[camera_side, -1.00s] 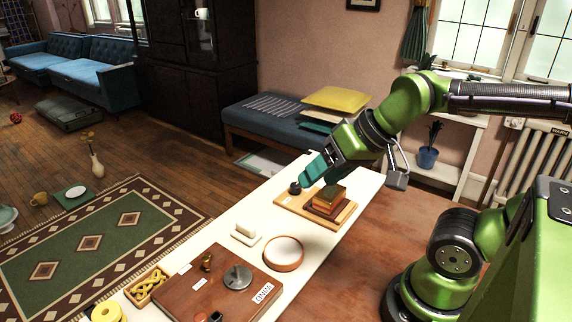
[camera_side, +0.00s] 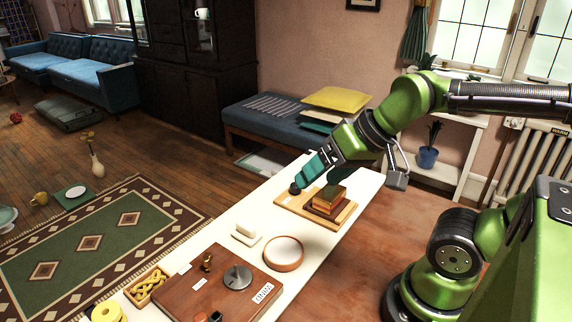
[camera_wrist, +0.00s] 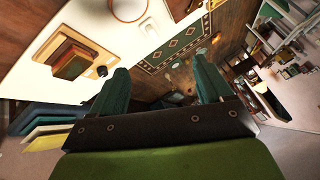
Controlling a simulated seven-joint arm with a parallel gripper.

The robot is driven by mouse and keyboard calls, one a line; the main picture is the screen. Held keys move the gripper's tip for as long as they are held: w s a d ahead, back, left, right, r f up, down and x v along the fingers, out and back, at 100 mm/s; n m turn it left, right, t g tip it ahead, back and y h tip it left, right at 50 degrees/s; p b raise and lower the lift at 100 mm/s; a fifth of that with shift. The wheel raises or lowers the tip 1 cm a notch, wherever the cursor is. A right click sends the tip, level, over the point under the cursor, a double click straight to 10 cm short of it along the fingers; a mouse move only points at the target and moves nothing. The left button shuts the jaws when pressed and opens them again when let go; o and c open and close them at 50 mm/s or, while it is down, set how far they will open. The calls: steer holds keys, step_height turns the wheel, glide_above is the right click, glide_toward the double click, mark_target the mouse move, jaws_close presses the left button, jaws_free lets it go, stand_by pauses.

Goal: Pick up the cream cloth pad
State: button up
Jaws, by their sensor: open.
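A small cream block on a pale base (camera_side: 245,233) lies on the white table left of the round dish. It looks like the cream cloth pad, though its material is too small to make out. It also shows in the wrist view (camera_wrist: 149,27), near the top. My gripper (camera_side: 303,178) has teal fingers and is over the far end of the table, near the wooden board and well away from the pad. In the wrist view my gripper (camera_wrist: 160,70) is open, with nothing between its fingers.
A wooden board (camera_side: 290,206) holds a stacked block (camera_side: 328,200) and a dark knob (camera_side: 294,188) close below my gripper. A round dish (camera_side: 283,253) stands beside the pad. A brown panel (camera_side: 230,300) and a box of yellow pieces (camera_side: 147,285) fill the near end.

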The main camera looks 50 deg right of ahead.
steer(key=n+g+h, duration=0.2)
steer(key=n+g, duration=0.2)
steer(key=g, duration=0.3)
glide_above(245, 224)
step_height(245, 224, down, 7)
steer(key=f, duration=1)
steer(key=shift+d+f, duration=0.15)
steer(key=shift+d, duration=0.1)
steer(key=shift+a+f, duration=0.2)
steer(key=shift+f, duration=2.7)
steer(key=c, duration=1.1)
